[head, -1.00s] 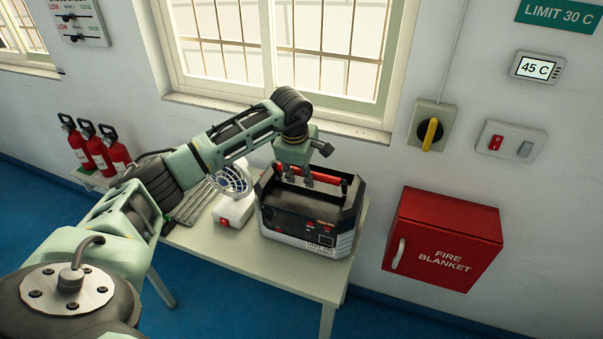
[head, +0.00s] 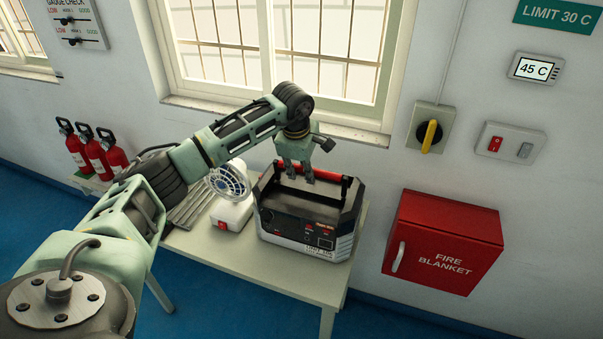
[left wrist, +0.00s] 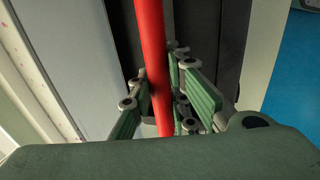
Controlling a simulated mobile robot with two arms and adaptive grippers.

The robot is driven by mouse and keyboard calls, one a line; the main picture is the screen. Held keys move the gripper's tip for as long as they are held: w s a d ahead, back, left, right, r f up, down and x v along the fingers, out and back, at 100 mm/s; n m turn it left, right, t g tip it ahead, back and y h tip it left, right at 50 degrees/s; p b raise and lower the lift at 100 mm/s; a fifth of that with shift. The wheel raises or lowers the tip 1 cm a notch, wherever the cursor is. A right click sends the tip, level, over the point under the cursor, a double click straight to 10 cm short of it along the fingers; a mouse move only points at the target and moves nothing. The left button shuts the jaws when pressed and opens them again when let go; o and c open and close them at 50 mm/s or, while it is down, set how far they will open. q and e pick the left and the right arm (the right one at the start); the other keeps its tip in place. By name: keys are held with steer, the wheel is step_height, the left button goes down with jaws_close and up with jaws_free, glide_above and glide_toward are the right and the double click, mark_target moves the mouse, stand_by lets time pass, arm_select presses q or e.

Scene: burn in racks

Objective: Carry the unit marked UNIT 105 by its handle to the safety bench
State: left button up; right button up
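The unit is a black and grey box (head: 290,222) with a red bar handle on top, standing on the pale table. Its front label looks like UNIT followed by digits too small to read surely. My left gripper (head: 298,179) points down from above at the handle. In the left wrist view the red handle (left wrist: 154,45) runs between the fingers of my left gripper (left wrist: 160,95), which lie close against it on both sides. The fingertips are partly hidden by the handle and the wrist housing. My right gripper is not in view.
The pale table (head: 270,277) also bears a white device with a round fan (head: 232,210) and a ribbed metal piece (head: 188,208) left of the unit. Red fire extinguishers (head: 95,155) stand farther left. A red fire blanket box (head: 442,240) hangs on the wall at right.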

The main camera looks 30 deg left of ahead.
arm_select(q)
steer(key=shift+w+a, duration=0.1)
steer(key=shift+w, duration=0.35)
steer(key=o, duration=0.7)
steer(key=shift+o, duration=0.2)
steer(key=o, duration=1.4)
steer(key=shift+p+v, duration=1.55)
steer(key=shift+v, duration=1)
